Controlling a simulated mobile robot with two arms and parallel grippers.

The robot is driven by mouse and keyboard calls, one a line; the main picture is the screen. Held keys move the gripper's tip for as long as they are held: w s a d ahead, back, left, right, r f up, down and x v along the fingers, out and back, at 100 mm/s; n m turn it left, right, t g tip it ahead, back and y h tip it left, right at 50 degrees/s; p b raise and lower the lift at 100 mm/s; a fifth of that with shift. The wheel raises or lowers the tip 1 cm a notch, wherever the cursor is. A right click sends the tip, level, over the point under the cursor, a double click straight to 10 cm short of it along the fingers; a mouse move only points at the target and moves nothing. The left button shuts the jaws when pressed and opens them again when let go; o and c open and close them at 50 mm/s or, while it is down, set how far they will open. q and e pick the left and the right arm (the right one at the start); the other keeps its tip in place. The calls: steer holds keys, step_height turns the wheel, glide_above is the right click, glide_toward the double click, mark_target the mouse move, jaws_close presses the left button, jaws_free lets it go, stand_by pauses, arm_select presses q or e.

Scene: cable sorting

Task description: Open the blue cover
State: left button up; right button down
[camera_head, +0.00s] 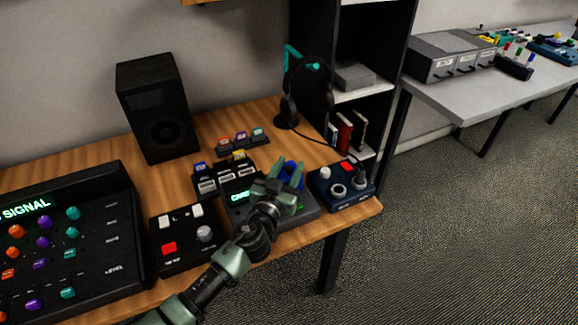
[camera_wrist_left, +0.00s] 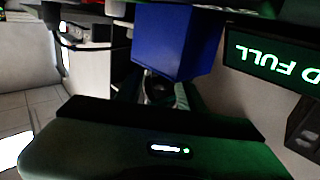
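The blue cover (camera_head: 291,170) is on the dark box with a green-lit screen (camera_head: 240,196), near the right end of the wooden desk. My left gripper (camera_head: 286,180) is over this box, its fingers apart, and partly hides the cover. In the left wrist view the blue cover (camera_wrist_left: 175,42) shows as a boxy blue shape at top centre, beside a screen with upside-down green letters (camera_wrist_left: 275,60). I cannot tell whether the fingers touch the cover. My right gripper is out of view.
A dark blue box with knobs (camera_head: 341,188) stands close on the right, a black box with a red button (camera_head: 180,235) on the left. A headset on a stand (camera_head: 290,100), a speaker (camera_head: 155,110) and small cartridges (camera_head: 240,138) are behind. The desk edge is near.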

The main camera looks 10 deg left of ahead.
arm_select(q)
jaws_close()
stand_by(1.5)
